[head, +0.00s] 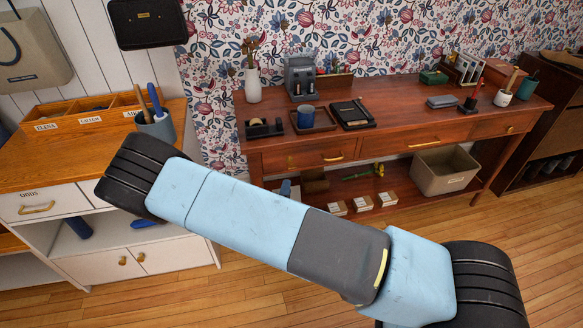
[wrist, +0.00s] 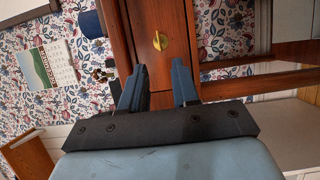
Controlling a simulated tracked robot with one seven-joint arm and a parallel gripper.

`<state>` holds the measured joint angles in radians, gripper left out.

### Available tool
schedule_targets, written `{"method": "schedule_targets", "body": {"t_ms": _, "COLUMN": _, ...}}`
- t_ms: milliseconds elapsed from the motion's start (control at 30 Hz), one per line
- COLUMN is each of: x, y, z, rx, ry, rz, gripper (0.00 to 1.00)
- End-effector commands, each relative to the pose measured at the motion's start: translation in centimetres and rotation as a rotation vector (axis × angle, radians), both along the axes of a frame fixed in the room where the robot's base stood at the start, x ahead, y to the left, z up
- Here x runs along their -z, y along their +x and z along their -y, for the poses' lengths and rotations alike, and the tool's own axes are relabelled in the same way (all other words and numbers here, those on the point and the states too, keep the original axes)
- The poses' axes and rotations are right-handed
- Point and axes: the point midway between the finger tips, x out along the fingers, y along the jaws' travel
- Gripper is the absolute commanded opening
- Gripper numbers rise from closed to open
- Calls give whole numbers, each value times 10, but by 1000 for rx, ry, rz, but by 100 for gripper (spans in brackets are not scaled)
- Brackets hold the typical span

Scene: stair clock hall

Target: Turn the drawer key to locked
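The wooden desk (head: 470,125) stands against the papered wall. Its front has brass fittings: a bar pull on the left drawer (head: 300,160), one on the middle drawer, and a small one (head: 510,129) at the right end. In the wrist view, a brass fitting (wrist: 160,41) on a wooden drawer front lies beyond my gripper (wrist: 158,77). It is too small to tell whether it is a key or a pull, or which way it is turned. My gripper is open, with an empty gap and its fingers apart from the fitting.
A white cabinet (head: 110,262) stands left of the desk. A mug (head: 307,116) and a tape dispenser (head: 264,128) stand on the desktop. Below, a lower shelf holds small boxes (head: 362,203) and a beige bin (head: 444,172). The wooden floor (head: 555,240) at right is clear.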

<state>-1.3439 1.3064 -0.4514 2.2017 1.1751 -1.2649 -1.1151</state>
Motion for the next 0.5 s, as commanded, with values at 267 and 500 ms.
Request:
{"method": "schedule_targets", "body": {"t_ms": 267, "x": 0, "y": 49, "z": 6, "rx": 2, "ry": 1, "rz": 0, "gripper": 30}}
{"method": "schedule_targets", "body": {"t_ms": 500, "x": 0, "y": 89, "z": 10, "rx": 2, "ry": 1, "rz": 0, "gripper": 30}}
